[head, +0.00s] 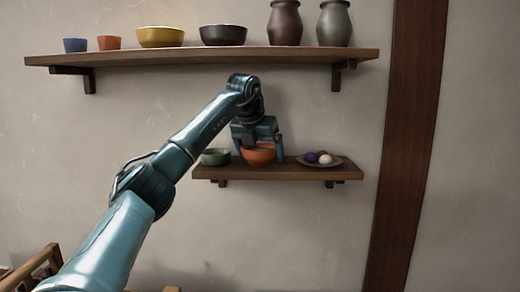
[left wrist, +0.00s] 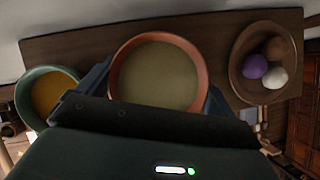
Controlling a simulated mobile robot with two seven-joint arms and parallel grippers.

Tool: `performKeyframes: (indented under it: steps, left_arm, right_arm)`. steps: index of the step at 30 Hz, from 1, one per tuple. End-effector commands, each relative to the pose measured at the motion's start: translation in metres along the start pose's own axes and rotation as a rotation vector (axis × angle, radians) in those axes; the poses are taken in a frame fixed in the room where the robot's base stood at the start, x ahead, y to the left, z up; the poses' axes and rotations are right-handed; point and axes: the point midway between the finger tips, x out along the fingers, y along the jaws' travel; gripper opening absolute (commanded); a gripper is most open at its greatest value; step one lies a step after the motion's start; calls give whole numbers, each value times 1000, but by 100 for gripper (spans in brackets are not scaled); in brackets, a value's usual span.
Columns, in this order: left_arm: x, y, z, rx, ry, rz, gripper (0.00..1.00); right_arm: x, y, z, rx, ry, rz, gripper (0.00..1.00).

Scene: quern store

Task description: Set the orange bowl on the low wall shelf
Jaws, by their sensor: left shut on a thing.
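The orange bowl (head: 258,156) is upright at the low wall shelf (head: 280,173), between a green bowl and a plate. My left gripper (head: 260,147) comes down from above and is shut on the orange bowl, one finger on each side. My right gripper is not in view.
The green bowl (head: 214,157) stands close on the left, with something orange inside in the wrist view. The plate (head: 318,163) with small balls is on the right. Above, a long shelf (head: 200,56) holds bowls, cups and two jars. A dark post (head: 408,150) stands right.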

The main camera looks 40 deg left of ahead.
Motion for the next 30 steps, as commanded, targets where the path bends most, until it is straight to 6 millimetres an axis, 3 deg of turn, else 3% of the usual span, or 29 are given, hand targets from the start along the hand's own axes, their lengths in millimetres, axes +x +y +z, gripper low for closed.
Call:
performKeyframes:
  steps: [7, 8, 11, 20, 26, 30]
  left_arm:
    - [2, 0, -1, 0, 0, -1, 66]
    - [2, 0, -2, 0, 0, 0, 93]
    - [2, 0, -1, 0, 1, 0, 100]
    - [-3, 0, 0, 0, -2, -1, 100]
    - [-35, 0, 0, 0, -6, -2, 100]
    - [-41, 0, -30, 2, -4, 0, 100]
  right_arm:
    - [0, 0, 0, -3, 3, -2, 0]
    - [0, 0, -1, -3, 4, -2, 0]
    - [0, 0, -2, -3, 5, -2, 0]
    - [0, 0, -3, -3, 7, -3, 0]
    - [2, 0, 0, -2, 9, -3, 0]
    - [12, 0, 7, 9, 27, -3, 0]
